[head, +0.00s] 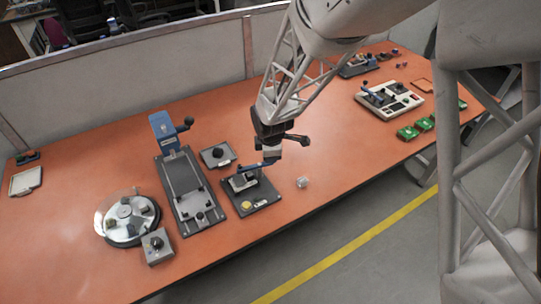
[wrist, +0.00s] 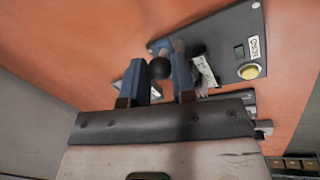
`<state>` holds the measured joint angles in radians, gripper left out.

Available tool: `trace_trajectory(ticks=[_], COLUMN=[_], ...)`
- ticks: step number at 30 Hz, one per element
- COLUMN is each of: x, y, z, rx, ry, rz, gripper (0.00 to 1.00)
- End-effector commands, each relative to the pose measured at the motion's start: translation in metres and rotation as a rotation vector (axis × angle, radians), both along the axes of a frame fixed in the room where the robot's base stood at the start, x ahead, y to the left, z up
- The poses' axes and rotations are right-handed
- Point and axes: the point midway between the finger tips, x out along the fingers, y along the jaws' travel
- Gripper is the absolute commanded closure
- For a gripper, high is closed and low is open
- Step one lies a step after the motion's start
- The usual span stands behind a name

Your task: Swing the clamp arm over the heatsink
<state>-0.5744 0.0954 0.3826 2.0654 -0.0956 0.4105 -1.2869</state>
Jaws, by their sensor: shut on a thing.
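The clamp fixture is a dark plate (head: 264,196) near the table's front edge, with a yellow button (head: 247,206) on it. Its dark clamp arm (head: 246,171) reaches across the plate's back toward my gripper (head: 272,160). In the wrist view, my gripper (wrist: 162,72) has its two blue fingers on either side of a black ball knob (wrist: 159,68), shut on it. A pale, ridged block (wrist: 205,75), seemingly the heatsink, shows beside the right finger, partly hidden. I cannot tell whether the clamp arm lies over it.
A small silvery block (head: 303,182) lies on the table right of the fixture. Left are a grey box with a knob (head: 217,155), a long press-like fixture (head: 186,195) and a round glossy dish (head: 127,218). Green boards (head: 408,132) lie farther right. The orange table between is clear.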

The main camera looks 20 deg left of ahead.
Motion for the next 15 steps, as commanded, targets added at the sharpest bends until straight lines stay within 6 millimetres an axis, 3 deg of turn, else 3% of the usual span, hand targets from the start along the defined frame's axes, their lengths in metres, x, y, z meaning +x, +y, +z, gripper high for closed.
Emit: trace_trajectory(ticks=[15], x=[0.0068], y=[0.0048], z=[0.0011], rx=[0.001], ry=[-0.002], rz=[0.215], gripper=[1.00])
